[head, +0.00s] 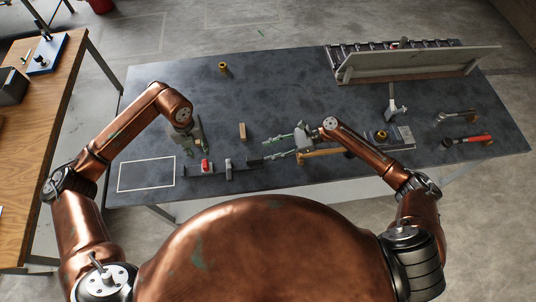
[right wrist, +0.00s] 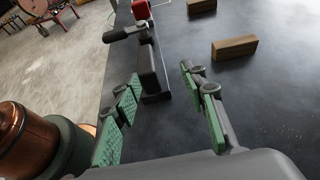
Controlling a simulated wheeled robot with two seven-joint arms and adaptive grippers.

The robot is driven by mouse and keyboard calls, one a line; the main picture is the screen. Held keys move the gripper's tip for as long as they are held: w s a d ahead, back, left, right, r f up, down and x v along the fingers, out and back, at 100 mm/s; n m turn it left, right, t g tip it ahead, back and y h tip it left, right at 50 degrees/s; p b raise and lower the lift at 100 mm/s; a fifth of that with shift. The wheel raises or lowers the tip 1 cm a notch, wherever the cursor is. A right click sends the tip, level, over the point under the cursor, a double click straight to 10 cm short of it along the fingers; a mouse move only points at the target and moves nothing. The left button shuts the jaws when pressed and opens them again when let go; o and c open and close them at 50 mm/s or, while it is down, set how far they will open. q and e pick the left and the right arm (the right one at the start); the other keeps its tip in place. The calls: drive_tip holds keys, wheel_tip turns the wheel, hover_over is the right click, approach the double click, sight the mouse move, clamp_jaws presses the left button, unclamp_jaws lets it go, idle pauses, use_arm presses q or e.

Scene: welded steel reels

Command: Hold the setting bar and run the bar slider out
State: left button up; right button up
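The setting bar (head: 216,171) lies along the near edge of the table, left of centre. It carries a red-topped block (head: 205,165) and a grey upright piece (head: 228,168); I cannot tell which is the slider. In the right wrist view the bar's dark near end (right wrist: 152,72) lies ahead between my fingers, with the dark-handled piece (right wrist: 128,32) beyond. My right gripper (head: 267,150) is open and empty near the bar's right end, its green pads apart. My left gripper (head: 195,151) hangs just behind the red-topped block, its fingers seemingly apart and empty.
A wooden block (head: 242,131) stands behind the bar. A wood-handled hammer (head: 320,153) lies under my right arm. A white-outlined rectangle (head: 146,174) is at left. A long rack (head: 415,65) fills the back right. The table's middle is clear.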

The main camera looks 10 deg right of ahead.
sight(251, 160)
drive_tip(key=shift+s+a+f, duration=0.2)
drive_tip(key=shift+s+a, duration=0.2)
drive_tip(key=shift+s, duration=0.05)
drive_tip(key=shift+s+a+f, duration=0.15)
drive_tip(key=shift+s+a, duration=0.25)
drive_tip(key=shift+s, duration=0.05)
drive_tip(key=shift+x, duration=3.8)
drive_tip(key=shift+c, duration=0.3)
clamp_jaws()
drive_tip(key=c, duration=0.8)
unclamp_jaws()
clamp_jaws()
